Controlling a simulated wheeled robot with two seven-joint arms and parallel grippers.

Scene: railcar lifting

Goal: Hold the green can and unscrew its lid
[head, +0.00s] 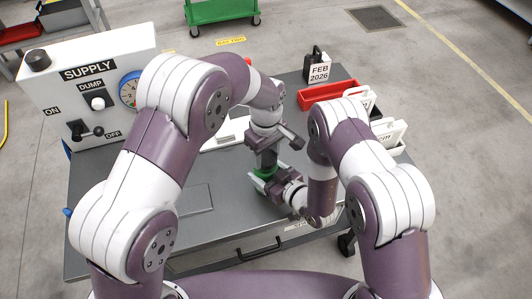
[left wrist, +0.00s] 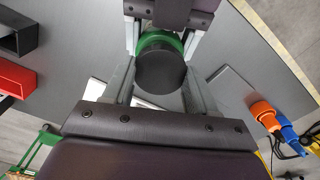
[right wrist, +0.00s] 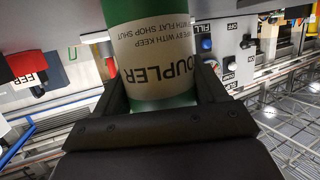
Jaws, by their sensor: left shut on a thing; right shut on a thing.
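The green can (head: 265,174) is upright over the grey table, partly hidden by my grippers in the head view. Its cream label (right wrist: 155,50) fills much of the right wrist view. The black round lid (left wrist: 161,72) is on top of the can, seen from above in the left wrist view. My left gripper (left wrist: 160,65) points down from above and is shut on the lid, one finger on each side. My right gripper (right wrist: 155,75) comes in from the side, lower down, and is shut on the can's body. I cannot tell whether the can touches the table.
A white supply box (head: 90,75) with switches and a dial stands at the table's left. The table's front left (head: 115,200) is mostly clear.

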